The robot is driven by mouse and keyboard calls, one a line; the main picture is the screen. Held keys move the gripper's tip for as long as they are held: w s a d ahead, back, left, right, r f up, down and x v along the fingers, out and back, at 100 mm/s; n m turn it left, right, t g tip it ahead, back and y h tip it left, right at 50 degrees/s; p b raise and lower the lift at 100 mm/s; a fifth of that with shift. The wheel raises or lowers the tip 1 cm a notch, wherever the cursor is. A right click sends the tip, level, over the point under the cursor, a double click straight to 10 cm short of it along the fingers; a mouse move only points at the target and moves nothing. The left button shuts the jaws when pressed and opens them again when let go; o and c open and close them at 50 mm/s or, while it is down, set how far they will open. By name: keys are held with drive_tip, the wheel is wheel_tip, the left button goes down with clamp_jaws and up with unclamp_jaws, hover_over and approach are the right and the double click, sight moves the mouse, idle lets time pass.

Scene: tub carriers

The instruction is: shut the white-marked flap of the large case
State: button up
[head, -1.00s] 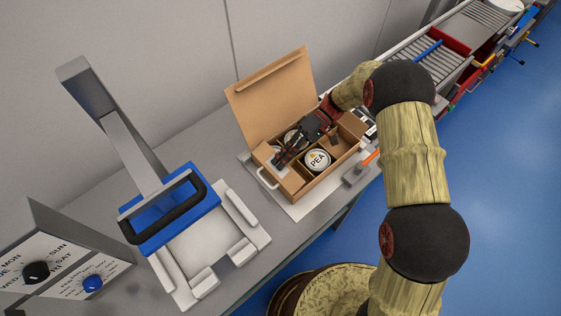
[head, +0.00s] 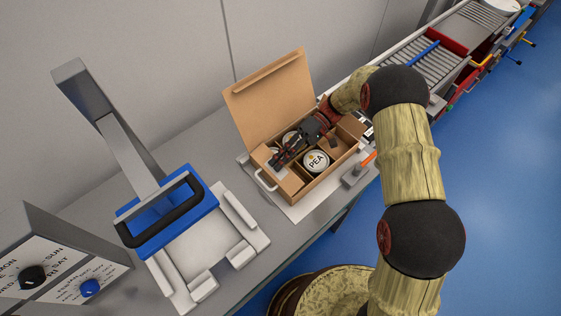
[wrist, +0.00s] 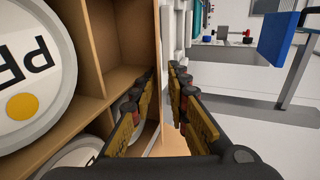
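The large case (head: 318,187) is a brown cardboard box with its tall back lid (head: 268,95) standing open. Inside are compartments with round white tubs, one marked PEA (head: 316,161). A brown flap (head: 291,184) shows at the left end, partly behind my fingers; I cannot clearly make out its white mark. Another brown flap (head: 350,127) is at the right end. My gripper (head: 277,161) reaches over the case toward the left end.
A white loop handle (head: 265,181) stands at the case's left end. Left of it is a white cradle (head: 205,255) under a blue press (head: 165,222) with a grey post. A box with dials (head: 60,262) is at lower left. A roller conveyor (head: 425,68) lies at upper right.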

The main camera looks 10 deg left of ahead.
idle(0.3)
drive_tip(key=v, duration=0.8)
drive_tip(key=shift+c, duration=0.2)
